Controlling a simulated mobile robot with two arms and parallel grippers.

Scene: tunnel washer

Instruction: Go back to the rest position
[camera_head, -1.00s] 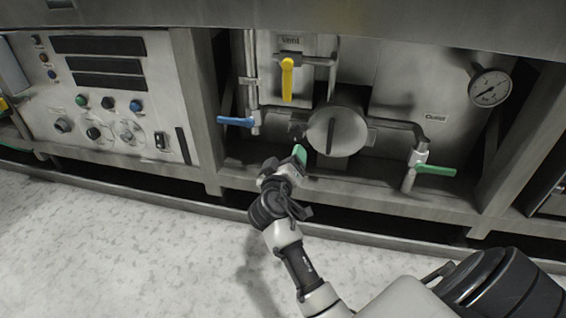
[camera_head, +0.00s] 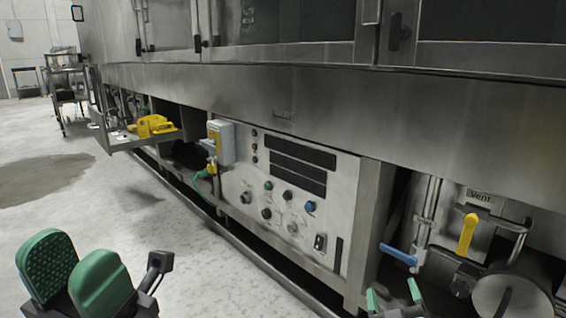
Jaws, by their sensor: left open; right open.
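My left gripper (camera_head: 75,277) is at the lower left of the head view, its two green pads apart with nothing between them, over the pale floor. My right gripper (camera_head: 393,300) shows at the bottom edge, right of centre, its green fingertips apart and empty. It is in front of the washer's lower frame, below the blue valve handle (camera_head: 398,255). Most of both arms is out of view.
The washer's control panel (camera_head: 300,190) fills the middle. A yellow vent handle (camera_head: 467,234) and a round cap (camera_head: 510,300) are at the right. A shelf with a yellow item (camera_head: 152,126) juts out at the left. The floor (camera_head: 150,205) there is open.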

